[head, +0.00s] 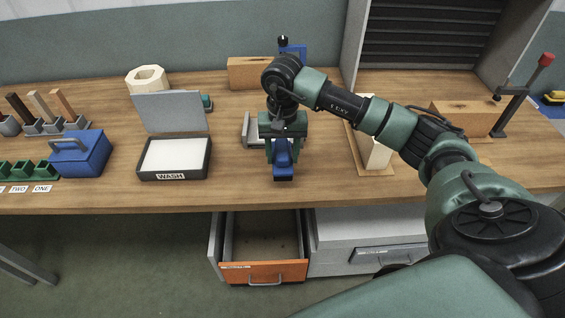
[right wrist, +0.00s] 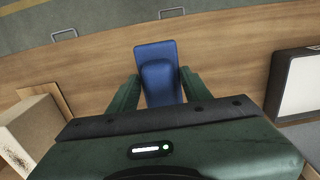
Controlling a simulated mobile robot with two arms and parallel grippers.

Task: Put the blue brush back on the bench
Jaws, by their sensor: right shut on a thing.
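The blue brush (head: 283,160) is between the fingers of my right gripper (head: 283,153), near the front middle of the wooden bench (head: 330,187). In the right wrist view the blue brush (right wrist: 157,70) shows as a flat blue block with a raised blue part, and the green fingers of my right gripper (right wrist: 157,92) press on both its sides. I cannot tell whether the brush touches the bench top or hangs just above it. My left gripper is not in view.
Left stand a box marked WASH (head: 174,173) with its lid up and a blue toolbox (head: 80,153). Behind my gripper is a grey holder (head: 251,130). A pale block (head: 376,155) stands to the right. An orange-fronted drawer (head: 263,271) is open below the bench edge.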

